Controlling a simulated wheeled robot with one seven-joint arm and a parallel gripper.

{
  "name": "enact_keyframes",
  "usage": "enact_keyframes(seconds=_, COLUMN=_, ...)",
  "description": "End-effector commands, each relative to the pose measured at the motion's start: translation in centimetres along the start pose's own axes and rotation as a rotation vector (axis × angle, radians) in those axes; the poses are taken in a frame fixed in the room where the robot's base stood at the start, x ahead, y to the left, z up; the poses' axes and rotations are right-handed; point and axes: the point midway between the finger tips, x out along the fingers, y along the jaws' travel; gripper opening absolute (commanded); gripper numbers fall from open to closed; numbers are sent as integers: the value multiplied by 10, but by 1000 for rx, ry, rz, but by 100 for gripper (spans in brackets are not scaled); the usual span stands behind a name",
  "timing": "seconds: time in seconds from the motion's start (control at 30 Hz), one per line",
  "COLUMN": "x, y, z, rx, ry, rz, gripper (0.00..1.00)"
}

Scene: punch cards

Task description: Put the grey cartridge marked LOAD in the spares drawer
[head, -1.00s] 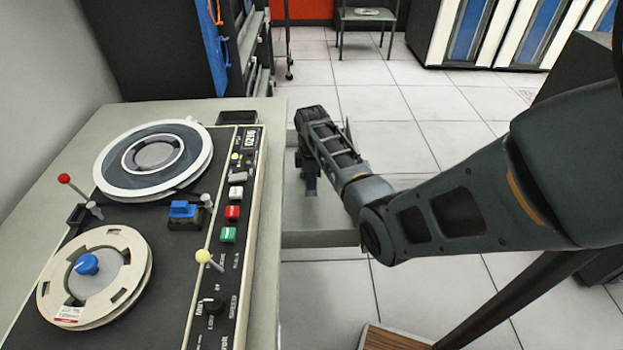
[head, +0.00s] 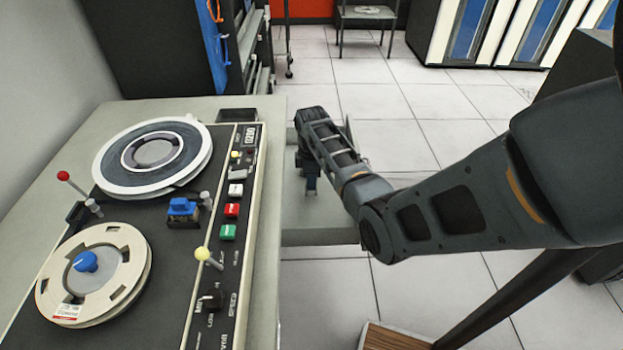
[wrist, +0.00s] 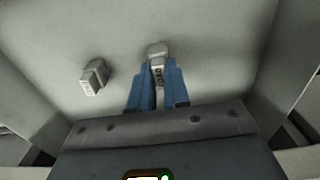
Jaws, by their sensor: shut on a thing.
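A small grey cartridge (wrist: 157,52) is between the blue fingertips of my gripper (wrist: 158,82) in the wrist view. Its dark lettering is too small and partly covered to read surely. The gripper is shut on it, inside the open drawer. In the head view my gripper (head: 310,186) points down into the pale grey drawer (head: 320,237), which is pulled out to the right of the console. The cartridge is hidden there. I cannot tell whether it touches the drawer floor.
A second grey cartridge (wrist: 93,77) with lettering lies in the drawer, left of my gripper. The drawer walls stand close around the hand. The console (head: 150,250) with tape reels and levers is left of the drawer. Tiled floor (head: 400,130) beyond is clear.

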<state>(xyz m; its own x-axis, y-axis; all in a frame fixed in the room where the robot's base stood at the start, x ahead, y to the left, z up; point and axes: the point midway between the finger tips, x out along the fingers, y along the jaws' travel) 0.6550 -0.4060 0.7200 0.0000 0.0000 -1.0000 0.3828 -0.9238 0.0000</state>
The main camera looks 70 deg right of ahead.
Motion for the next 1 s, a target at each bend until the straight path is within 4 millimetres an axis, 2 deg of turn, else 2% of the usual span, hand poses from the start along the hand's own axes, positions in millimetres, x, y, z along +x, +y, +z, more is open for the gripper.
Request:
enact_keyframes(seconds=0.47, x=0, y=0, z=0, rx=0, ry=0, rz=0, gripper=0)
enact_keyframes(seconds=1.0, x=12, y=0, z=0, rx=0, ry=0, rz=0, gripper=0)
